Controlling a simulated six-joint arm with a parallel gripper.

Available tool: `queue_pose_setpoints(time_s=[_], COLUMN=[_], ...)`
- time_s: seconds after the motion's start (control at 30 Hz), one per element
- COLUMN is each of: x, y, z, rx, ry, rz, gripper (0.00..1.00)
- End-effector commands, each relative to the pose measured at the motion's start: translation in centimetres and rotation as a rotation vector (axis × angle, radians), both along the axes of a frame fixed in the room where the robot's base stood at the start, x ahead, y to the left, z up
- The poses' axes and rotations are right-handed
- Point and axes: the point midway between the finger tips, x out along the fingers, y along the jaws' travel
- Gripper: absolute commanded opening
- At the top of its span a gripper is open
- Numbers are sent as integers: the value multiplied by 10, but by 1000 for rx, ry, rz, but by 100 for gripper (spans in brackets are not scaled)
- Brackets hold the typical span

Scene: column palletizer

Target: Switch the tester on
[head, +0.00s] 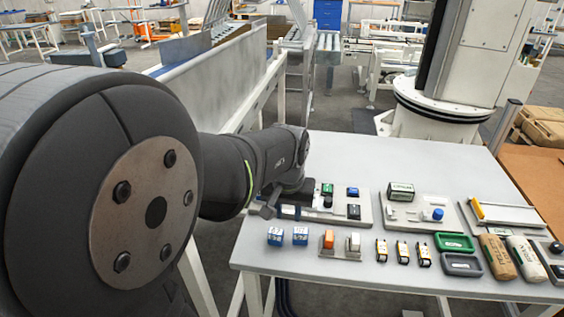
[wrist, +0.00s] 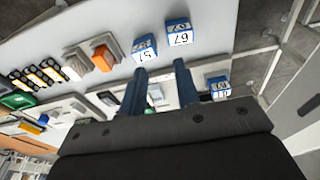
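A light grey panel (head: 328,218) on the table carries a green-topped unit (head: 327,189), a black knob (head: 328,202), and blue and black parts at its right. A second panel (head: 399,219) to its right carries a box with a pale green face (head: 401,191) and a blue knob (head: 438,214). No readable label shows which is the tester. My gripper (head: 268,208) is at the left end of the first panel, partly hidden by my arm. In the wrist view its two blue fingers (wrist: 160,85) are apart, with nothing clearly held. A numbered blue-and-white block (wrist: 218,88) is right of the fingers.
Two more numbered blocks (head: 275,236) (head: 300,236) stand at the front left. An orange and a white rocker-like part (head: 328,239) (head: 353,243), several small yellow-black items (head: 402,252), green (head: 455,242) and dark trays (head: 462,265) line the front. The table's back is clear.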

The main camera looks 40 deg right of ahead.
Motion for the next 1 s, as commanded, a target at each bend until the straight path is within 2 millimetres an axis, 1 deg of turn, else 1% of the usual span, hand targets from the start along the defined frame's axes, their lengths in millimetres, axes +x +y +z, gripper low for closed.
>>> queue_pose_setpoints(time_s=[0.03, 0.07, 0.1, 0.13, 0.3, 0.4, 0.5, 0.6, 0.7, 0.83, 1.0], x=[6, 9, 14, 18, 39, 47, 54, 57, 59, 61, 61], y=[-13, -21, -34, -43, -101, -132, -157, -176, -187, -193, -193], z=[4, 8, 13, 17, 38, 48, 56, 62, 65, 68, 68], rx=[-2, -5, -7, -10, -22, -31, -36, -43, -46, -48, -48], ry=[-2, -5, -8, -10, -25, -32, -37, -42, -43, -45, -46], rz=[0, 0, 0, 1, 9, 13, 19, 22, 25, 27, 28], gripper=[19, 13, 5, 0, 0, 0, 0, 0, 0, 0, 0])
